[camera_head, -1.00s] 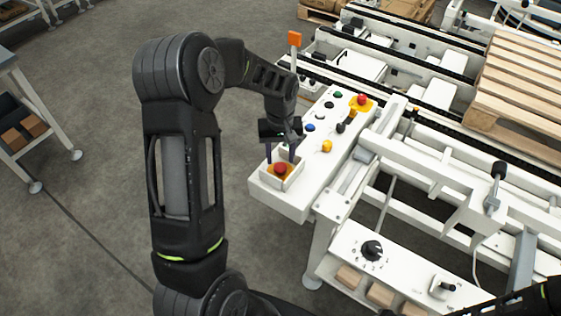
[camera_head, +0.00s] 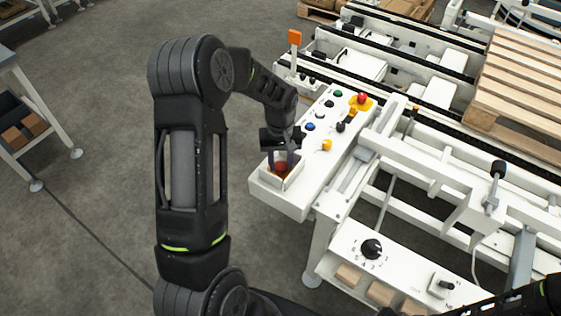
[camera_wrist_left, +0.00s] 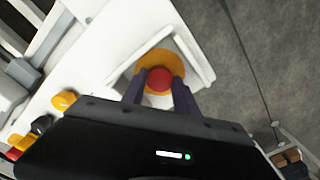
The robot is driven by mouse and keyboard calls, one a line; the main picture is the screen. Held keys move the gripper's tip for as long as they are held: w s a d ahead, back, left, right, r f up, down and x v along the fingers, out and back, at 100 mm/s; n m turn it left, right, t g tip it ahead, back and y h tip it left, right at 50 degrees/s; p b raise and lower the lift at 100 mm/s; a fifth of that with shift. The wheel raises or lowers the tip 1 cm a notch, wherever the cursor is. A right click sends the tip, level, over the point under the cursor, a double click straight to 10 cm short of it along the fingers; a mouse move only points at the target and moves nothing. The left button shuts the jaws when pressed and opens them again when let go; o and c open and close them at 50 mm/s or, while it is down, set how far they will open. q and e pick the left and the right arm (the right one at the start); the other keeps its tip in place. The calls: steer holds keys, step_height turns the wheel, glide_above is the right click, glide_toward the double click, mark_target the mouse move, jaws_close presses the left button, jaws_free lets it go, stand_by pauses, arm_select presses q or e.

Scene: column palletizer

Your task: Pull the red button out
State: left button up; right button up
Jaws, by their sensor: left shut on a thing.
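The red button (camera_head: 281,166) sits at the near left end of the white control panel (camera_head: 262,184), inside a raised white guard. In the left wrist view the red button (camera_wrist_left: 159,80) stands on a round yellow base (camera_wrist_left: 192,58). My left gripper (camera_head: 281,160) reaches down into the guard. Its two dark fingers (camera_wrist_left: 160,86) are shut on the red button, one on each side. My right gripper is not in view; only a dark part of my arm shows at the lower right.
A second red button (camera_head: 362,98) on a yellow plate is at the panel's far end. Black, green, blue and yellow controls (camera_head: 327,145) lie between. A lower white panel has a black knob (camera_head: 371,249). A wooden pallet (camera_head: 520,90) rests on the conveyor at right.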

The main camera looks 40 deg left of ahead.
mark_target(281, 166)
arm_select(q)
jaws_close()
stand_by(0.8)
steer(key=shift+w+r, duration=0.1)
steer(key=shift+r, duration=0.5)
steer(key=o, duration=0.8)
jaws_free()
step_height(281, 166, up, 8)
steer(key=b, duration=0.1)
